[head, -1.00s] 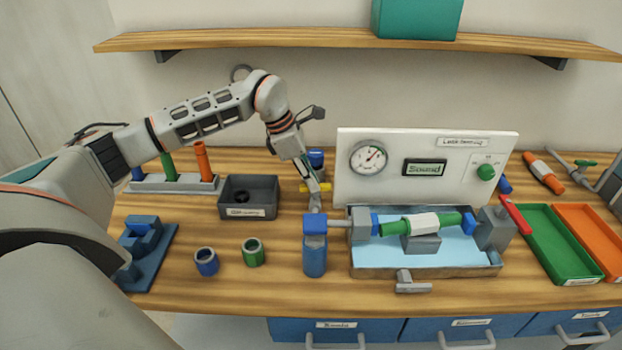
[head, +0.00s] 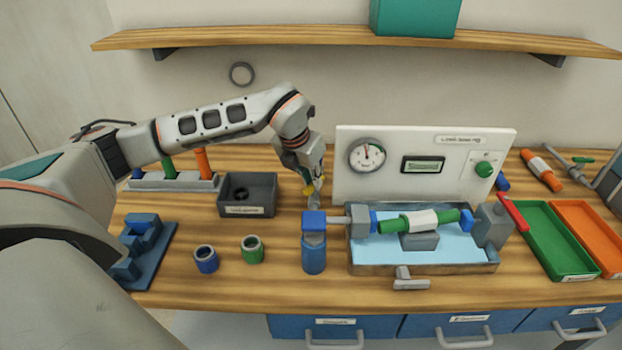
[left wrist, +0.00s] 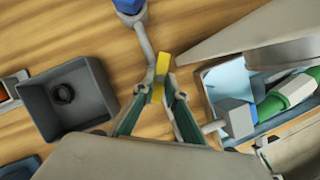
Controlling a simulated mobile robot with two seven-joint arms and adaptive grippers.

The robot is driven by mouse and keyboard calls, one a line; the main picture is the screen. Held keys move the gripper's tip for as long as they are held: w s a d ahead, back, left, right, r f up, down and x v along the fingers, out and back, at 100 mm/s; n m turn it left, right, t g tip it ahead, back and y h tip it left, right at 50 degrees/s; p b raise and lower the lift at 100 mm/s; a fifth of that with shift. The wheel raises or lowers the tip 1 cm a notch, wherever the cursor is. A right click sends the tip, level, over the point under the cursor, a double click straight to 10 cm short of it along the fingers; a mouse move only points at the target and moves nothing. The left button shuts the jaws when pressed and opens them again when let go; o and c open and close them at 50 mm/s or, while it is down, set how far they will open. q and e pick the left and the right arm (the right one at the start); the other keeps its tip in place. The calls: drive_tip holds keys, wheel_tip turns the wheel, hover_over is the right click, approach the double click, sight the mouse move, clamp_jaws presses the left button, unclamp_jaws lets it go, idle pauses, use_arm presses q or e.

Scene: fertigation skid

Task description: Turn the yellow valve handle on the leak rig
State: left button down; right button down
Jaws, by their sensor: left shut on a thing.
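The yellow valve handle (left wrist: 161,72) lies between the fingers of my left gripper (left wrist: 158,101) in the left wrist view, joined to a grey pipe (left wrist: 147,46). In the head view my left gripper (head: 313,190) reaches down left of the rig's panel, and only a bit of the yellow handle (head: 309,189) shows; the rest is hidden. The gripper is shut on the handle. The leak rig has a white panel (head: 385,191) with a round gauge (head: 367,155), its needle near the top. A green pipe with a white sleeve (head: 424,219) sits over its water tray (head: 425,269). My right gripper is out of view.
A dark grey bin (head: 247,211) stands just left of my gripper. A blue cylinder (head: 314,257) stands in front of it. Green (head: 548,243) and orange (head: 592,240) trays lie at the right.

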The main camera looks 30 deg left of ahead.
use_arm(q)
drive_tip(key=n, duration=0.2)
drive_tip(key=n+y, duration=0.1)
drive_tip(key=n, duration=0.1)
drive_tip(key=n+y, duration=0.1)
drive_tip(key=n, duration=0.1)
drive_tip(key=shift+w+d+g, duration=0.1)
drive_tip(key=shift+d+g, duration=0.2)
drive_tip(key=shift+g, duration=0.1)
drive_tip(key=shift+n, duration=0.3)
drive_tip(key=c, duration=2)
unclamp_jaws()
drive_tip(key=shift+c, duration=0.2)
drive_tip(key=shift+r, duration=0.1)
drive_tip(key=v, duration=1.1)
drive_tip(key=shift+d+r, duration=0.25)
drive_tip(key=shift+r, duration=0.1)
